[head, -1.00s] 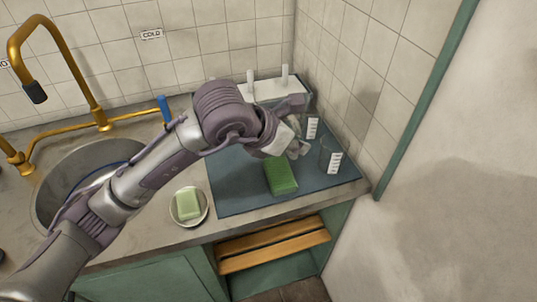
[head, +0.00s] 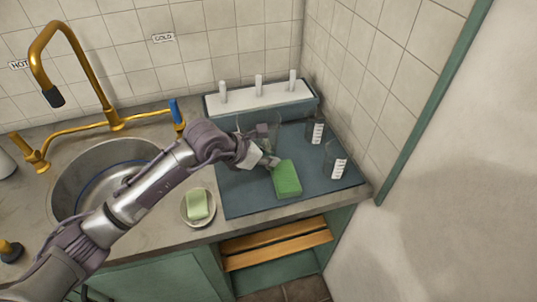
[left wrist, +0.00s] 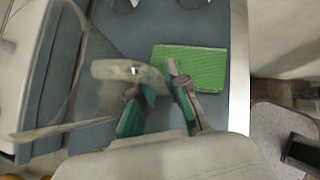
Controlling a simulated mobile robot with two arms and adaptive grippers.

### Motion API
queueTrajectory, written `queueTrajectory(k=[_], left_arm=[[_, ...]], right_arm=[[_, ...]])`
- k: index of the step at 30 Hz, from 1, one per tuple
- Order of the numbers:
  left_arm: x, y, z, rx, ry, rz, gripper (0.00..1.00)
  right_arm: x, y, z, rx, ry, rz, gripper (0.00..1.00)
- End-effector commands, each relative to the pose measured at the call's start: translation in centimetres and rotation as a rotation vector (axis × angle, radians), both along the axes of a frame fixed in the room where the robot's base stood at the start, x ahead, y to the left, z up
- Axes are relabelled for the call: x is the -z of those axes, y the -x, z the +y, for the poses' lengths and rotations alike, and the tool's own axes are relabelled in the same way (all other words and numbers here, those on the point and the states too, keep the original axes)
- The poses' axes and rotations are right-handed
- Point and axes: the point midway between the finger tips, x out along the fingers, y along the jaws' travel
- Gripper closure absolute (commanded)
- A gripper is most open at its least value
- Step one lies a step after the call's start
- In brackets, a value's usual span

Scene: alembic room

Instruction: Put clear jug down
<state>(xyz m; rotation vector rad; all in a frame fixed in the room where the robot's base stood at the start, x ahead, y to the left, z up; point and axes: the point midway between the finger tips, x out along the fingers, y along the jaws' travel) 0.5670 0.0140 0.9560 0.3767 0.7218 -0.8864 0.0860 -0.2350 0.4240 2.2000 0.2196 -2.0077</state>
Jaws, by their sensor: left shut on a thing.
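The clear jug (head: 244,122) shows faintly behind my left gripper in the head view, over the back part of the blue-grey mat (head: 240,200). In the left wrist view the jug (left wrist: 85,75) is at the left, see-through, with its handle side towards the fingers. My left gripper (head: 266,158) is shut on the jug; its green-padded fingers (left wrist: 155,82) show in the wrist view. The arm hides part of the jug. I cannot tell whether its base touches the mat. My right gripper is not in view.
A green sponge (head: 287,180) lies on the mat close to the gripper. Two clear beakers (head: 317,132) (head: 335,162) stand at the mat's right. A pegged rack (head: 260,97) stands behind. A soap dish (head: 197,207) and a sink (head: 75,190) are left of the mat.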

Motion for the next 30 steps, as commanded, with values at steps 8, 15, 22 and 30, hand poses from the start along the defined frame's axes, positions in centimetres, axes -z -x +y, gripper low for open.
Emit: queueTrajectory(k=[8,15,22,30], left_arm=[[0.0,-0.1,-0.1,0.001,0.002,-0.007,1.0],[0.2,0.0,0.0,0.001,0.0,-0.001,0.61],[0.1,0.0,0.0,0.001,0.0,-0.001,0.61],[-1.8,1.1,1.7,0.001,-0.003,-0.006,0.61]], right_arm=[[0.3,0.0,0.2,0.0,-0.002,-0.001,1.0],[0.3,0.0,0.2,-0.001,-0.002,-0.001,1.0],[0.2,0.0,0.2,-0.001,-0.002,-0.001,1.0],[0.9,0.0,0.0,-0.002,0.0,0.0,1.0]])
